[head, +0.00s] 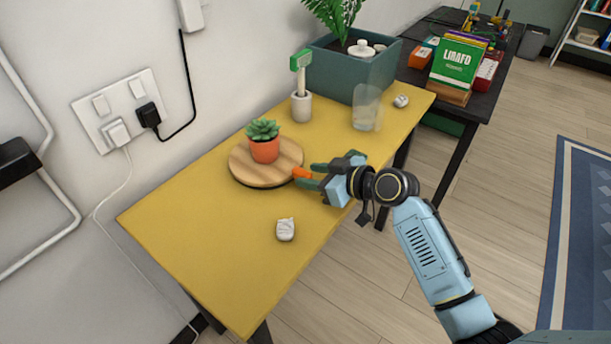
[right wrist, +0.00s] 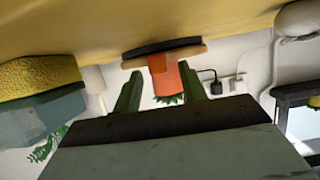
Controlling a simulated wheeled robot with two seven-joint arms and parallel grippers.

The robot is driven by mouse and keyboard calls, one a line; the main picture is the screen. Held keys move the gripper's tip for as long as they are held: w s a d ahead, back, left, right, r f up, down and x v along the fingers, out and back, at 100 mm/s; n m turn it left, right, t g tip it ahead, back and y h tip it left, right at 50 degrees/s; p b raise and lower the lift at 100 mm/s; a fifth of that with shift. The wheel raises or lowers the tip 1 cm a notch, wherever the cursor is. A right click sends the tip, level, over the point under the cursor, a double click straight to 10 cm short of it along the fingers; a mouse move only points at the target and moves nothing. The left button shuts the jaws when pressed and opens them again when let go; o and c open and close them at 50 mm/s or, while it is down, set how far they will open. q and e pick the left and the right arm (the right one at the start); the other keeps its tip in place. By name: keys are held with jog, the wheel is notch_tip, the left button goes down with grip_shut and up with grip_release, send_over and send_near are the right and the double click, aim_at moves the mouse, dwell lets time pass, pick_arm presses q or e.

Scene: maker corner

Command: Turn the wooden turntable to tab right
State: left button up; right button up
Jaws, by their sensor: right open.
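The round wooden turntable (head: 240,165) lies on the yellow table, on a dark base. An orange pot (head: 264,150) with a green succulent stands on it. An orange tab (head: 302,173) sticks out from its right edge, toward my right gripper. My right gripper (head: 311,176) is open at that edge, with its green fingers on either side of the tab; I cannot tell whether they touch it. In the right wrist view, which is upside down, the turntable (right wrist: 188,52) and pot (right wrist: 174,82) appear ahead, between the open fingers (right wrist: 160,88). My left gripper is out of view.
The yellow table (head: 200,240) also holds a whitish lump (head: 285,230) in front, a clear glass (head: 367,108), a small grey lump (head: 401,101), a white pot with a green-topped stick (head: 301,105) and a teal planter (head: 345,72). The table's near left part is clear.

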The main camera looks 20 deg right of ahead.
jog(key=shift+x, duration=1.3)
grip_shut()
